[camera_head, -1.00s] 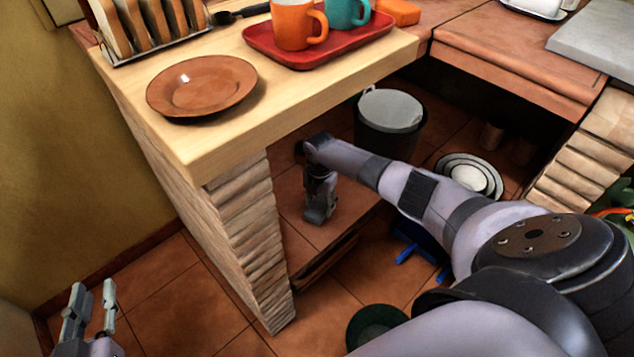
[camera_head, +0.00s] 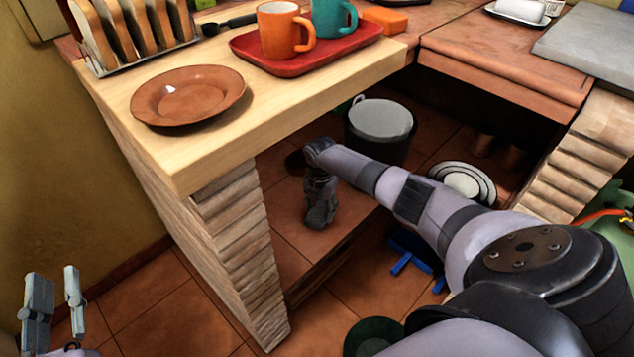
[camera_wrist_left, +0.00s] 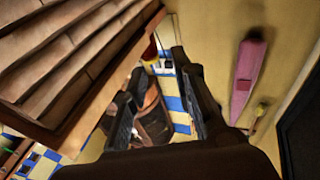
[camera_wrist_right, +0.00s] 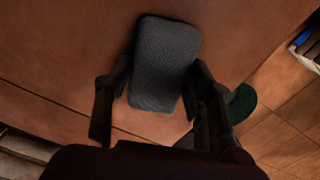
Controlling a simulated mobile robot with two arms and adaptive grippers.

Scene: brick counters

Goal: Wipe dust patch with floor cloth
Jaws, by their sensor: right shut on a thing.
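My right gripper (camera_head: 320,215) reaches down under the wooden counter, low over the tiled floor. In the right wrist view it (camera_wrist_right: 160,100) is shut on the dark grey floor cloth (camera_wrist_right: 163,60), a rounded rectangular pad between its fingers. The cloth appears close to or on the brown floor; contact is unclear. In the head view the cloth cannot be told apart from the fingers. A dark oval spot (camera_head: 296,161) shows on the floor beside my right wrist; I cannot tell whether it is the dust patch. My left gripper (camera_head: 53,302) is open and empty, left of the counter.
A stone pillar (camera_head: 235,250) holds up the wooden counter (camera_head: 215,140). Under the counters stand a lidded bin (camera_head: 380,122) and stacked white bowls (camera_head: 463,182). A blue object (camera_head: 415,250) and dark green round object (camera_head: 373,336) lie on the floor nearer me.

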